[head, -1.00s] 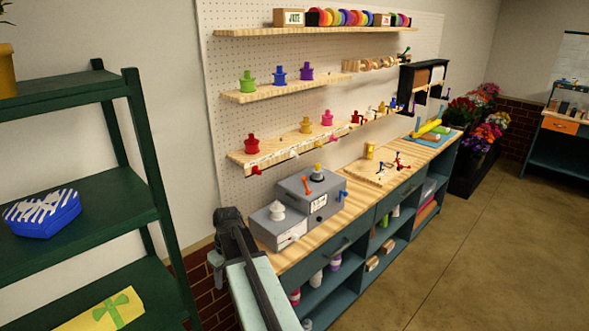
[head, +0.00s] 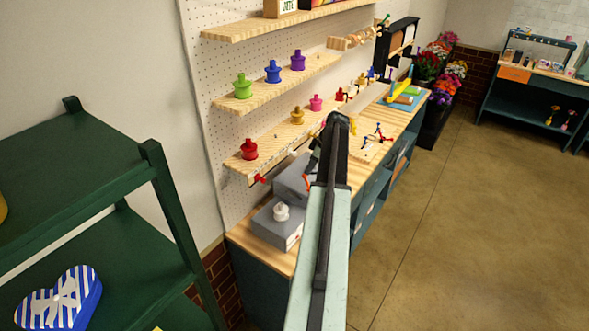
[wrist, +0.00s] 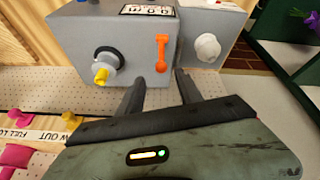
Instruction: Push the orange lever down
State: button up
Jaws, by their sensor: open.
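In the wrist view my gripper (wrist: 160,77) is open and empty. Its two dark fingertips point at the box, one to each side of the lever's near end. I cannot tell whether they touch the box. In the head view my arm covers part of the grey box (head: 291,178), and the lever and fingers are mostly hidden behind it.
A lower grey box with a white knob (head: 281,213) stands beside the lever box on the wooden bench (head: 245,241). Pegboard shelves with coloured spools (head: 243,88) are above. A green rack (head: 180,215) stands at left. The floor (head: 450,220) at right is open.

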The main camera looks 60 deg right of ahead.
aim_at(304, 176)
jog(key=b+x, duration=0.7)
jog(key=x, duration=0.1)
jog(key=shift+a, duration=0.1)
jog(key=shift+r, duration=0.1)
grip_shut()
dwell(1.1)
